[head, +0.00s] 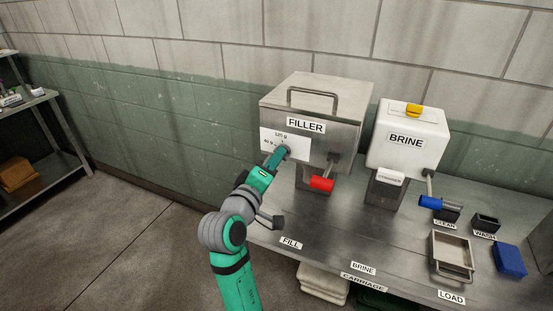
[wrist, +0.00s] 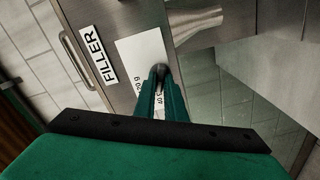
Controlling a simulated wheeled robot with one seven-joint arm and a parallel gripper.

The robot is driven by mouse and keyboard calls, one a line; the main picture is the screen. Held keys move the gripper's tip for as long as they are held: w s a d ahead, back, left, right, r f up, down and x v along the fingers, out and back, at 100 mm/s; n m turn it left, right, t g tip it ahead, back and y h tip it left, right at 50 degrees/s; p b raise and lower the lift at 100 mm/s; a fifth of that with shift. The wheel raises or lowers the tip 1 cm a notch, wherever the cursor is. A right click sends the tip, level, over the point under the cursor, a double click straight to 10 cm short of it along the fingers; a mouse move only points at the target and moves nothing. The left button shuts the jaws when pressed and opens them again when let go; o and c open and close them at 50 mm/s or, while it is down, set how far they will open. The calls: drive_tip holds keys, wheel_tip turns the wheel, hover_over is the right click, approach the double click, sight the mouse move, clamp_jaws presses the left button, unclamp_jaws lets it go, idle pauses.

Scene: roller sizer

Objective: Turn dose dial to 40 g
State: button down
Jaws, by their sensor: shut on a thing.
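The steel filler box (head: 316,104) stands on the bench with a white dial plate (head: 268,137) on its front. My gripper (head: 282,153) reaches up to the plate and is shut on the dose dial. In the wrist view, the dial (wrist: 159,69) shows as a small dark rounded knob between the green fingertips (wrist: 161,82).
A red-handled lever (head: 321,184) hangs just right of my gripper. The white brine box (head: 408,138) with a blue-handled lever (head: 430,202) stands further right. A metal tray (head: 437,243) and a blue block (head: 510,260) lie at the bench's right. The bench front near "FILL" is clear.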

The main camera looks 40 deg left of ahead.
drive_tip(key=shift+f+n, duration=0.1)
drive_tip(key=shift+n, duration=0.5)
drive_tip(key=c, duration=1.8)
unclamp_jaws()
drive_tip(key=shift+s, duration=0.1)
drive_tip(key=v, duration=1)
drive_tip(key=shift+s, duration=0.35)
